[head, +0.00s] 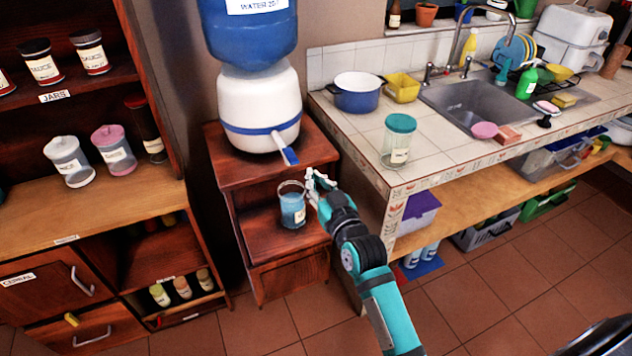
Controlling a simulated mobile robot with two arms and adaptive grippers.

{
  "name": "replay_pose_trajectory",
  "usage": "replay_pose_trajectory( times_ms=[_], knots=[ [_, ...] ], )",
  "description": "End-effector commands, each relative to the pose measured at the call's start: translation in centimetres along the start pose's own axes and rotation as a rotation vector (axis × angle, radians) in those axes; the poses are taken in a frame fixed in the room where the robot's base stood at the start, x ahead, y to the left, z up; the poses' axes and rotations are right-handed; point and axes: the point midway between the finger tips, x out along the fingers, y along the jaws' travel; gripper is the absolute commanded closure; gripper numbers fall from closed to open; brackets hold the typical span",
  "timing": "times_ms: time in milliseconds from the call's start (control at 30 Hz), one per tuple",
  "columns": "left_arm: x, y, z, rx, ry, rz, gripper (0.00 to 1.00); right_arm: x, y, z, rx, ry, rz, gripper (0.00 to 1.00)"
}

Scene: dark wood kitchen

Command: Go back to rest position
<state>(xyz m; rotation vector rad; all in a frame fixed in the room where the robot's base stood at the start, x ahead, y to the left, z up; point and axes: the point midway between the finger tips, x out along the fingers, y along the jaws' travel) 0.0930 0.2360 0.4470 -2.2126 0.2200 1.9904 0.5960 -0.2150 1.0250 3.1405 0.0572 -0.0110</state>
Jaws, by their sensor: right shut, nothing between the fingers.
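My right gripper (314,186) is at the middle of the head view, shut and empty, at the end of a teal and black arm that comes in from the bottom. It is just right of a clear cup (292,207) with blue contents. The cup stands upright on the lower shelf of a wooden stand (262,168). Whether the gripper touches the cup I cannot tell. A white and blue water dispenser (258,100) stands on top of the stand, with its blue tap above the cup. My left gripper is not in view.
A tiled counter (440,150) on the right holds a lidded jar (398,140), a blue pot (357,93) and a sink (468,108). Wooden shelves (95,200) with jars stand on the left. The tiled floor (500,300) at the lower right is mostly free.

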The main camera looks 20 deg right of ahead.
Motion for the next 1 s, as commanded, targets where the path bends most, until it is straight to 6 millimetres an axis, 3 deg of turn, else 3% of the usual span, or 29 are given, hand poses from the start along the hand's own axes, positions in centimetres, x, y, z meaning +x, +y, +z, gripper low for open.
replay_pose_trajectory(
  times_ms=[433,567,667,767,867,1000],
  knots=[
    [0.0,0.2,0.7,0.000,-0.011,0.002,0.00,0.0,0.0,0.0,0.000,-0.001,0.000,1.00],
    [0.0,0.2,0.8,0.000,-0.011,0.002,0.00,0.0,-0.2,2.2,-0.001,-0.041,-0.005,1.00],
    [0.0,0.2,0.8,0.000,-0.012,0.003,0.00,-0.2,-0.8,7.0,-0.001,-0.131,-0.017,1.00],
    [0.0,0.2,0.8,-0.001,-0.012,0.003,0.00,-1.4,-1.5,14.1,-0.005,-0.262,-0.031,1.00],
    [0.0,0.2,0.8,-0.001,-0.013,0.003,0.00,-3.7,-2.2,21.4,-0.010,-0.401,-0.046,1.00],
    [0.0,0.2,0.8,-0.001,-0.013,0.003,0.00,-8.6,-2.9,31.1,-0.023,-0.593,-0.066,1.00]
  ],
)
